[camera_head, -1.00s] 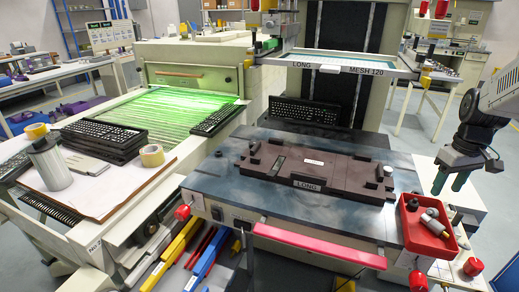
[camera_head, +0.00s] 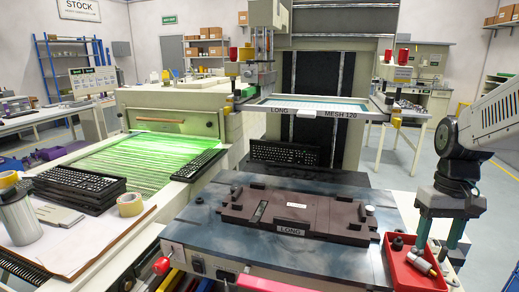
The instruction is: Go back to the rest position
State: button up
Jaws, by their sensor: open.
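My gripper (camera_head: 438,243) hangs at the right of the view, fingers pointing down, just above and in front of the red tray's right part. Its two greenish fingers are apart and nothing shows between them. My arm reaches in from the right edge. The red tray (camera_head: 397,265) at the right corner of the printing table holds small parts. The dark fixture plate (camera_head: 320,212) labelled LONG lies on the printing table, with no keyboard on it.
The printing table (camera_head: 205,228) fills the middle. A screen frame (camera_head: 290,104) labelled LONG, MESH 120 hangs above it. Keyboards are stacked (camera_head: 75,186) at left, one lies by the green-lit conveyor (camera_head: 197,165), another (camera_head: 284,153) behind the fixture. Open floor (camera_head: 494,205) lies at right.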

jog(key=s+a+r+t, duration=0.1)
jog(key=s+a+r, duration=0.1)
jog(key=s+a, duration=0.3)
jog(key=s+a+r+t, duration=0.1)
jog(key=s+a, duration=0.4)
jog(key=s, duration=0.6)
jog(key=shift+r+n+t, duration=0.4)
jog(key=shift+r, duration=0.25)
jog(key=shift+s+a, duration=0.1)
dwell(0.3)
